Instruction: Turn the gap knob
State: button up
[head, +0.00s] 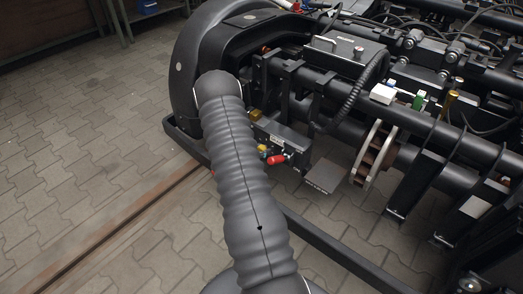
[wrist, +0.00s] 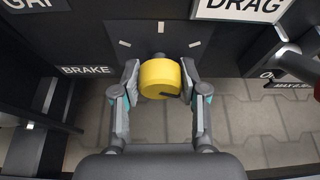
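A yellow round knob (wrist: 160,78) with a dark mark on its face sticks out from a dark panel in the middle of the wrist view. Light tick marks surround it on the panel. My gripper (wrist: 160,84) has one finger on each side of the knob, and both pads appear to touch its sides. The partly cut-off GAP label (wrist: 28,4) is at the top left. In the head view my grey sleeved arm hides my gripper, and I cannot tell for sure which yellow part there is this knob.
A BRAKE label (wrist: 86,71) is left of the knob and a DRAG label (wrist: 243,8) is at the upper right. A red-ended lever (head: 277,160) stands close by on the bogie. A dark frame rail (head: 335,258) runs along the near side. Paved floor at the left is open.

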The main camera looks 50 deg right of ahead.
jog(key=shift+c, duration=1.4)
jog(key=n+g, duration=0.1)
jog(key=n, duration=0.1)
jog(key=n+g, duration=0.2)
jog(key=shift+w+f+n+h+b, duration=0.1)
jog(key=shift+w+n+h+b, duration=0.05)
jog(key=shift+n+h+b, duration=0.15)
jog(key=n+g+h, duration=0.1)
jog(key=n, duration=0.2)
jog(key=shift+n+g+b, duration=0.3)
jog(key=shift+g+b, duration=0.1)
jog(key=o, duration=1.1)
jog(key=shift+o, duration=0.2)
jog(key=shift+a, duration=0.15)
